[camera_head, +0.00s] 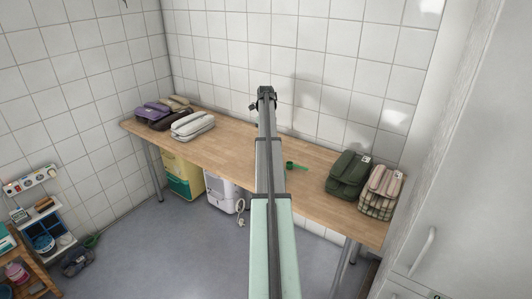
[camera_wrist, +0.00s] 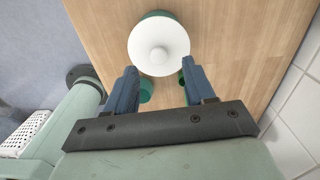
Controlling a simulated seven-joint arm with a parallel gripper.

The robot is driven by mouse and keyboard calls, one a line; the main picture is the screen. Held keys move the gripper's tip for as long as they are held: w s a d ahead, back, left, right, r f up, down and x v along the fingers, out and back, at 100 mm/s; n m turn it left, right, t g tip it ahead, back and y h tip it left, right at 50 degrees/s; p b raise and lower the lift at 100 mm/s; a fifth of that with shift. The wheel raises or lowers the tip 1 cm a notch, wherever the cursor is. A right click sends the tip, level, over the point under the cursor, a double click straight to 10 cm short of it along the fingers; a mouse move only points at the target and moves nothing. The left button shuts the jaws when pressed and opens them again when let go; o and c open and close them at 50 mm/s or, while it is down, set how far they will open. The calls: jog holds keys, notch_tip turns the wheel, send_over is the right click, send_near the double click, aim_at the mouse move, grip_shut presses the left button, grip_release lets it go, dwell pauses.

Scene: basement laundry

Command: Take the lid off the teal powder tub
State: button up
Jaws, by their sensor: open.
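The teal powder tub (camera_wrist: 157,14) stands on the wooden table in the wrist view, seen from above. Its round white lid (camera_wrist: 160,36) with a central knob (camera_wrist: 159,54) is on it and covers most of it. My gripper (camera_wrist: 160,68) is open, with its two blue fingers apart and nothing seen held between them. The fingertips appear near the lid's lower edge, one to each side; I cannot tell whether they touch it. In the head view my arm hides the tub.
A green scoop (camera_head: 291,165) lies on the table (camera_head: 235,152) right of my arm; green parts also show by the fingers in the wrist view. Folded bags (camera_head: 349,172) sit at the right end, others (camera_head: 192,125) at the left. A tiled wall (camera_head: 300,60) stands behind.

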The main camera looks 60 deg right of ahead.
jog(key=shift+s+a+f, duration=0.1)
jog(key=shift+s+f, duration=0.05)
jog(key=shift+f, duration=2.15)
jog(key=shift+c, duration=0.5)
grip_shut()
